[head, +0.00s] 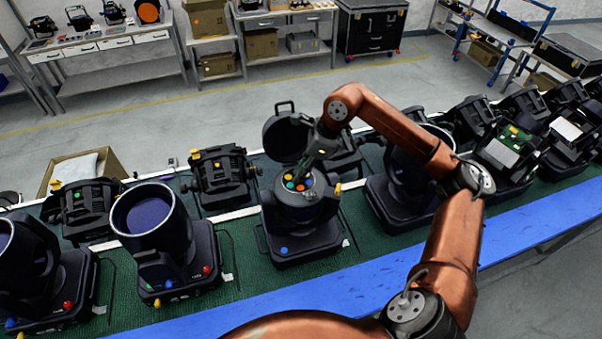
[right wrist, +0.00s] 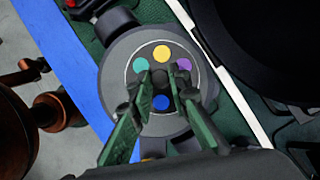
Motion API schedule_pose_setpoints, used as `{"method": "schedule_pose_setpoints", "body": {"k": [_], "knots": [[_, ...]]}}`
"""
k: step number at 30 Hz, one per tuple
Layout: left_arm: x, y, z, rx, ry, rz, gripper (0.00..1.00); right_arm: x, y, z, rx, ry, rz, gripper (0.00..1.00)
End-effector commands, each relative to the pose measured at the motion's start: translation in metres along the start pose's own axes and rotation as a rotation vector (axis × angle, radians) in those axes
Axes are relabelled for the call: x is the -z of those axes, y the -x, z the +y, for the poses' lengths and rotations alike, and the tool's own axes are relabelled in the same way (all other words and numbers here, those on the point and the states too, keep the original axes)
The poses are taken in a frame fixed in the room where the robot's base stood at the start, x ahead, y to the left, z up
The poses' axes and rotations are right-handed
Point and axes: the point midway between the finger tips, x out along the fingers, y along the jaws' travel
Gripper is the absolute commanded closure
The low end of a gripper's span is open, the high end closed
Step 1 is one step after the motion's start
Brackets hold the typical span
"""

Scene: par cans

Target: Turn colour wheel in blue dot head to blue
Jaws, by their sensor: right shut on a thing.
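The blue dot head (head: 300,225) stands on the green mat with a blue dot (head: 284,250) on its base. Its round cover (head: 284,138) is swung open behind it. Its colour wheel (head: 290,186) faces up; in the right wrist view the wheel shows yellow (right wrist: 162,52), teal (right wrist: 141,65), purple (right wrist: 184,65) and blue (right wrist: 161,102) spots. My right gripper (head: 309,163) reaches down over the wheel. In the right wrist view its fingers (right wrist: 160,80) are shut on the dark middle of the wheel, with the blue spot visible between them. Other spots are hidden by the fingers. My left gripper is not in view.
Other heads stand close by: a wide-mouthed one (head: 150,215) to the left, one (head: 405,180) to the right, and a dark one (head: 221,172) behind left. A blue strip (head: 235,309) runs along the front edge. An open carton (head: 75,165) stands beyond the bench.

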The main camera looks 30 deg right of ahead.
Motion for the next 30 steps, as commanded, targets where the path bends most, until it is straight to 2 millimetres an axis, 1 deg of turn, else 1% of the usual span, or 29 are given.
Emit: {"method": "schedule_pose_setpoints", "body": {"k": [1,6,15,24,30], "knots": [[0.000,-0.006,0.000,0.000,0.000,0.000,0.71,0.001,-0.003,0.000,0.014,-0.025,0.000,1.00],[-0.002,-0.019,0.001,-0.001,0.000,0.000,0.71,0.001,-0.003,0.001,0.068,-0.152,0.000,1.00],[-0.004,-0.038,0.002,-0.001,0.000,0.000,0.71,0.000,-0.003,0.003,0.177,-0.412,-0.002,1.00],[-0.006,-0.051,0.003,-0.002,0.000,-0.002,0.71,-0.002,-0.002,0.004,0.273,-0.650,-0.002,1.00],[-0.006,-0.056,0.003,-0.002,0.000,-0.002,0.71,-0.002,-0.002,0.004,0.320,-0.766,-0.002,1.00]]}}
